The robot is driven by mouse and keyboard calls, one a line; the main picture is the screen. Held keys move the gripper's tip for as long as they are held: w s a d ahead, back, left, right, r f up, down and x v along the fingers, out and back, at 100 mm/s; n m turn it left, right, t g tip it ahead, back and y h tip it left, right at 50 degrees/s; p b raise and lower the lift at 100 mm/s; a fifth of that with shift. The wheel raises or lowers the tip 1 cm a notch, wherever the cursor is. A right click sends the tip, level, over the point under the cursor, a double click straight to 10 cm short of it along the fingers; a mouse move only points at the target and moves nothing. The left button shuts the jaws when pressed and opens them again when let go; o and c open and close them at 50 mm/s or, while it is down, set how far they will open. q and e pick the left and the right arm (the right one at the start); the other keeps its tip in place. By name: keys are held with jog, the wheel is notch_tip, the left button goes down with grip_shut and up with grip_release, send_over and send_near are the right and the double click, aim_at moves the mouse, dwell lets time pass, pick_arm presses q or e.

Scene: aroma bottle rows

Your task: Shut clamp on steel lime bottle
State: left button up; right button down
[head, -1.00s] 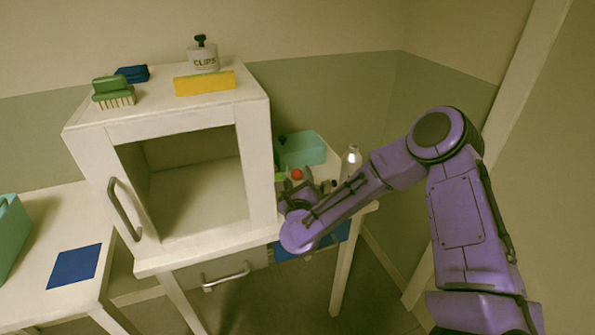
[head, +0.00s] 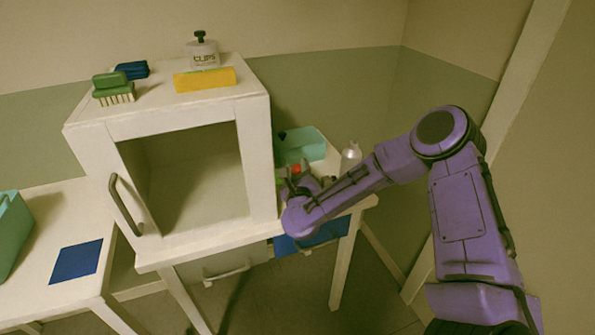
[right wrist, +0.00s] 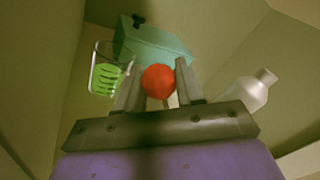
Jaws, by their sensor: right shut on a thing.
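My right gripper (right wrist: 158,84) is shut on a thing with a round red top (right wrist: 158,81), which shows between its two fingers. The body under the red top is mostly hidden by the gripper. In the head view the gripper (head: 298,183) is partly hidden by my wrist, and the red top (head: 296,169) shows just beyond it. A pale grey, steel-looking bottle (right wrist: 252,89) stands apart at the right; it also shows in the head view (head: 350,156). My left gripper is not in view.
A teal bin (head: 301,147) with a dark item stands behind the gripper. An open white cabinet (head: 254,165) stands close to its left. A clips bottle (head: 203,54), a yellow block (head: 204,79) and brushes are on top. A blue mat (head: 75,262) lies on the left table.

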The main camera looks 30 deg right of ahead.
jog(key=m, duration=0.1)
jog(key=d+m, duration=0.1)
jog(key=d+r+m+g, duration=0.1)
jog(key=shift+s+d+y+b, duration=0.15)
jog(key=shift+s+y+b, duration=0.15)
jog(key=shift+y, duration=0.1)
jog(key=d+m, duration=0.1)
jog(key=d+m+y+b, duration=0.1)
jog(key=shift+s+r+m, duration=0.2)
jog(key=shift+s+m, duration=0.05)
jog(key=shift+m, duration=0.05)
jog(key=shift+s+d+f+m+y+b, duration=0.2)
jog(key=shift+d+m+y+b, duration=0.35)
jog(key=shift+d+m+b, duration=0.35)
jog(key=shift+s+d+f+m+y+b, duration=0.2)
jog(key=shift+d+m+y+b, duration=0.3)
jog(key=shift+d+m+b, duration=0.45)
jog(key=shift+s+d+f+m+y+b, duration=0.2)
jog(key=shift+d+m+y+b, duration=0.45)
jog(key=shift+m+b, duration=0.4)
jog(key=shift+d+g, duration=0.1)
jog(key=shift+g, duration=0.2)
jog(key=c, duration=0.8)
grip_release()
jog(key=shift+s, duration=0.1)
